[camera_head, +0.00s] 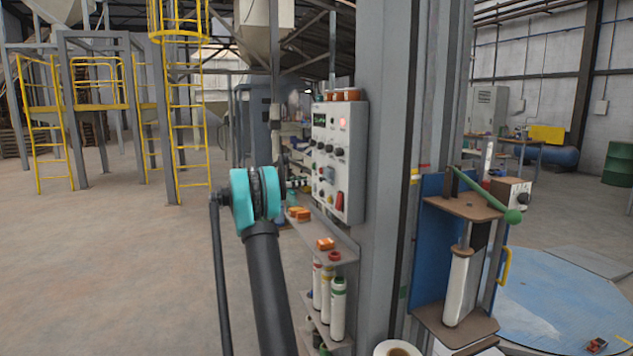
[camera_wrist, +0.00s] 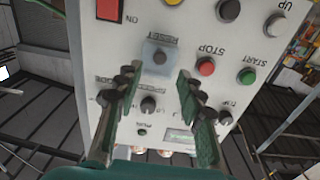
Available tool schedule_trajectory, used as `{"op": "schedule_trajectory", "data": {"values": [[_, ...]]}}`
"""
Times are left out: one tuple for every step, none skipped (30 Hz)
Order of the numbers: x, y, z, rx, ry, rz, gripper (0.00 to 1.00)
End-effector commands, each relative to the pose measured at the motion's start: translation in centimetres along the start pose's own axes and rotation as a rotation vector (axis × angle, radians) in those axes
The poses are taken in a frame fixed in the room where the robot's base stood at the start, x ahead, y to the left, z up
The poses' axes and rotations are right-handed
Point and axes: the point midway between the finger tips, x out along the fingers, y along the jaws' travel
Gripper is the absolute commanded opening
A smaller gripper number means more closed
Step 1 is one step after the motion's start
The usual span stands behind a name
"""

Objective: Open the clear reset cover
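The clear reset cover (camera_wrist: 161,54) is a small bluish see-through square on the grey control panel (camera_wrist: 225,48), over a dark round button. It looks closed. The RESET label beside it reads upside down in the wrist view. The cover also shows small and bluish low on the panel in the head view (camera_head: 330,174). My gripper (camera_wrist: 158,72) is open and empty, its two dark green fingers reaching toward the panel with the cover just beyond and between the tips. I cannot tell whether either tip touches. The gripper is not visible in the head view.
Near the cover are a red STOP button (camera_wrist: 206,67), a green START button (camera_wrist: 247,76), several black knobs and a red ON switch (camera_wrist: 109,9). Below the panel, a shelf (camera_head: 325,250) holds orange items and bottles. A grey column (camera_head: 385,150) stands right beside it.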

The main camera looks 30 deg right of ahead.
Motion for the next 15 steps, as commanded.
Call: {"op": "schedule_trajectory", "data": {"values": [[1.1,0.0,0.0,0.000,0.000,0.001,0.39],[1.7,0.0,0.0,0.000,0.000,0.002,0.39],[2.4,0.1,0.0,0.000,0.000,0.003,0.39],[2.9,0.0,0.0,0.000,0.000,0.002,0.39],[3.3,0.0,0.0,0.000,0.000,0.001,0.39],[3.9,0.0,0.0,0.000,0.000,0.001,0.39],[4.3,0.0,0.0,0.000,0.000,0.002,0.39],[4.7,0.0,0.0,0.000,0.000,0.002,0.39],[5.1,0.0,0.0,0.000,0.000,0.001,0.39],[5.3,0.0,0.0,0.000,0.000,0.000,0.39],[5.5,0.0,0.0,0.000,0.000,-0.001,0.39],[5.8,0.0,0.0,0.000,0.000,-0.001,0.39],[5.9,0.0,0.0,0.000,0.000,-0.001,0.39],[6.1,0.0,0.0,0.000,0.000,-0.001,0.39],[6.2,0.0,0.0,0.000,0.000,0.000,0.39]]}}
